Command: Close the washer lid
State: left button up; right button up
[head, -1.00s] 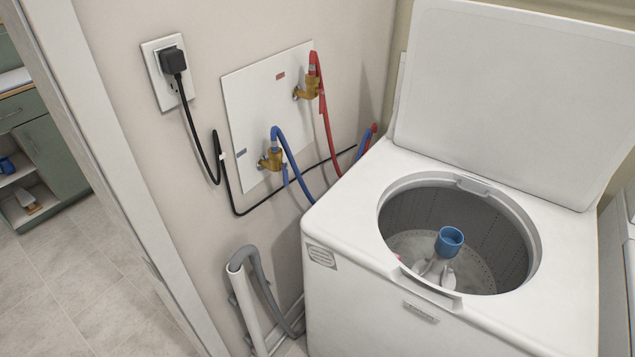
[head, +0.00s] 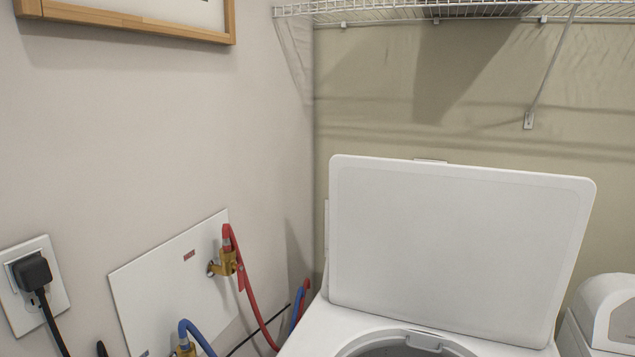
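The white washer lid (head: 455,250) stands open and upright at the back of the washer in the head view. Its inner face is toward me. The white washer top (head: 325,325) shows at the bottom of the view, with the upper rim of its round tub opening (head: 405,347). The rest of the washer is below the frame. Neither of my grippers shows in the head view.
A wire shelf (head: 440,12) runs along the back wall above the lid. Red (head: 252,305) and blue (head: 195,332) hoses hang from the wall panel (head: 170,280) at left. Another white appliance (head: 605,310) stands at right.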

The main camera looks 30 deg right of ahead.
aim_at(487, 253)
jog(key=z, duration=1.65)
